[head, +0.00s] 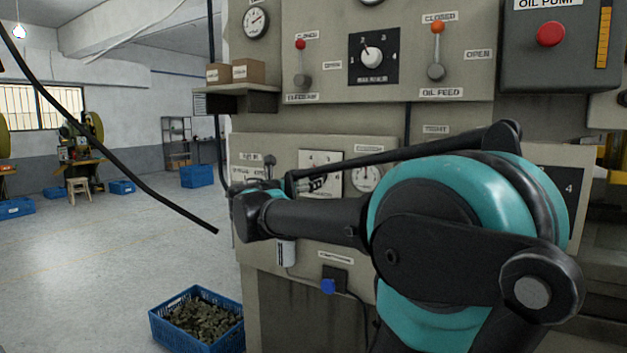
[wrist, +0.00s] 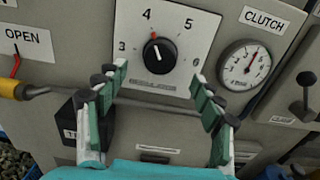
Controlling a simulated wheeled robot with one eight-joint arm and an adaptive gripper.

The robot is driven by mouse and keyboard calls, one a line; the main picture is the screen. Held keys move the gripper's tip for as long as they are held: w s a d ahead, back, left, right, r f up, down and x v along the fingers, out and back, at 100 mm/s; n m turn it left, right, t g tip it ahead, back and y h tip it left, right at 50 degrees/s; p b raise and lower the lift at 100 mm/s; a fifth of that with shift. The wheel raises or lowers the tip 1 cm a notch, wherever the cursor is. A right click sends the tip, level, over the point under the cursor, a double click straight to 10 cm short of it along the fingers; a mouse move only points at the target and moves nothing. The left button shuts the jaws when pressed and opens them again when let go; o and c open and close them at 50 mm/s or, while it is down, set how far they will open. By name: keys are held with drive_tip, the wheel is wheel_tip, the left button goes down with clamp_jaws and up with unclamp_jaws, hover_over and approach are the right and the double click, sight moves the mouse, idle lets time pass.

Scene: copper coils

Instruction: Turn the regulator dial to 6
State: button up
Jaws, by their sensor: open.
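A dial plate (wrist: 178,20) marked 3, 4, 5 and 6 fills the upper middle of the wrist view. Its round black knob (wrist: 158,57) has a red-orange pointer mark near the top, between 4 and 5 and closer to 4. The label under the knob is too small to read. My gripper (wrist: 159,78) is open and empty, with one finger on each side just below the knob; contact cannot be seen. In the head view the same plate (head: 334,158) is partly hidden behind my gripper (head: 318,184).
A CLUTCH gauge (wrist: 244,65) and a black lever (wrist: 307,98) are right of the dial. A red lever with a yellow grip (wrist: 14,88) and a rod are left. Another dial (head: 372,57) is on the upper panel. A blue crate (head: 197,318) stands on the floor.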

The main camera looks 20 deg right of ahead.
drive_tip(key=x, duration=0.5)
drive_tip(key=shift+w+d, duration=0.2)
drive_tip(key=shift+d, duration=0.05)
drive_tip(key=c, duration=1.2)
